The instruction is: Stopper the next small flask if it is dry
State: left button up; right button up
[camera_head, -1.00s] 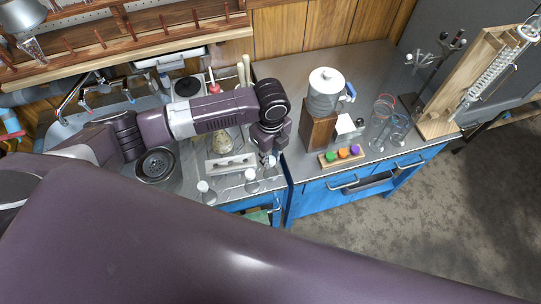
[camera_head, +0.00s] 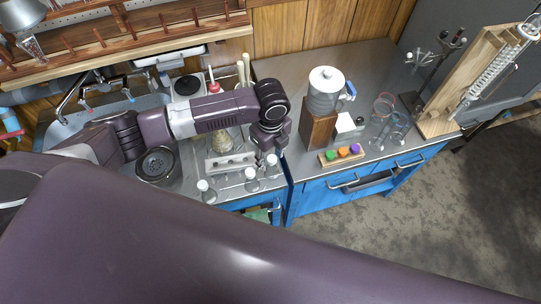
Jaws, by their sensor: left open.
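Small clear flasks with pale tops stand along the front of the left counter: a left flask (camera_head: 207,193), a middle flask (camera_head: 252,184) and a right flask (camera_head: 272,168). Whether they are wet inside is too small to tell. A white holder with dark holes (camera_head: 229,166) lies behind them. My left gripper (camera_head: 268,157) points down, open, close by the right flask and partly in front of it; I cannot tell if they touch. My right gripper is not in view.
A wooden strip with green, orange and purple pieces (camera_head: 343,162) lies on the right counter. Glass beakers (camera_head: 381,112) stand further right. A larger flask (camera_head: 223,143) stands behind the white holder.

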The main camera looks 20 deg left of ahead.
aim_at(270, 159)
pick_arm(q)
notch_tip(270, 159, up, 12)
dwell(0.5)
